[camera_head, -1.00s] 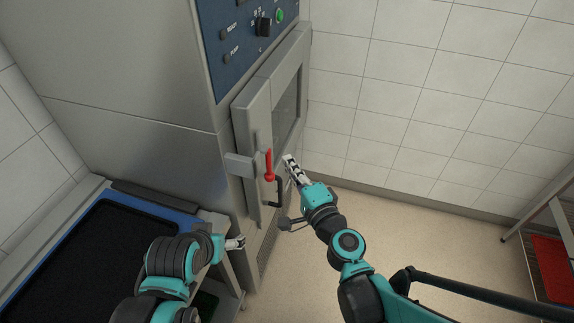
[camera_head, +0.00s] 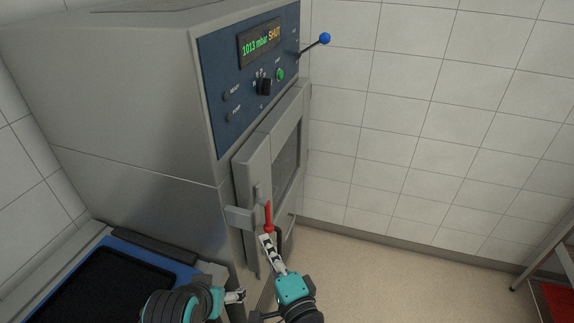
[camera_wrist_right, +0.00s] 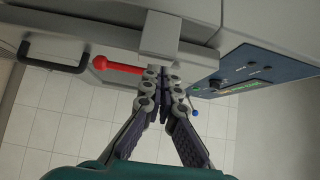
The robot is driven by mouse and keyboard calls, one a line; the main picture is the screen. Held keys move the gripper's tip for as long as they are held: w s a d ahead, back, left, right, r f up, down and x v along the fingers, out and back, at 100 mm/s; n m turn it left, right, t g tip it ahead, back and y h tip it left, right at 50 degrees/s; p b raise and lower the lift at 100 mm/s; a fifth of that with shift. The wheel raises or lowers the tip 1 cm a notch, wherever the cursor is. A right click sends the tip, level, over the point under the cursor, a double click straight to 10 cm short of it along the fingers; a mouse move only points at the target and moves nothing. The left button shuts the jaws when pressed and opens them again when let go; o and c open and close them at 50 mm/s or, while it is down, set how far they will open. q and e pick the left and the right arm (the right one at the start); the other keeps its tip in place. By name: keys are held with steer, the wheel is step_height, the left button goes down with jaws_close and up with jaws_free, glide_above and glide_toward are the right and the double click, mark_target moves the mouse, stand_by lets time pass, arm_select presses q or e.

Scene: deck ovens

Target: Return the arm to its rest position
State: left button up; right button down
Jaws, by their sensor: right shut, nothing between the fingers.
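My right gripper (camera_head: 266,240) is shut and empty, in front of the oven door just below the red lever (camera_head: 268,214). In the right wrist view the fingers (camera_wrist_right: 164,82) are together and the red lever (camera_wrist_right: 117,65) lies just left of their tips. Whether they touch it I cannot tell. My left gripper (camera_head: 236,296) is low beside the oven's front edge; its fingers are too small to judge. My right arm (camera_head: 296,290) comes up from the bottom edge.
The oven door (camera_head: 257,165) is closed; the display (camera_head: 261,42) reads "1013 mbar SHUT". A blue-knobbed lever (camera_head: 325,39) sticks out at the upper right. A blue-edged dark tray (camera_head: 135,246) lies at the left.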

steer(key=s+d+f+n+g+h, duration=0.2)
steer(key=d+n+g, duration=0.1)
steer(key=d, duration=0.5)
steer(key=s+d+f+n+g+h, duration=0.2)
steer(key=d+n, duration=0.3)
steer(key=d, duration=0.3)
steer(key=s+d+f+n+g+h, duration=0.3)
steer(key=d+f+n+h, duration=0.1)
steer(key=d, duration=0.4)
steer(key=shift+d+f+g, duration=0.25)
steer(key=shift+d+g, duration=0.05)
steer(key=shift+g, duration=0.1)
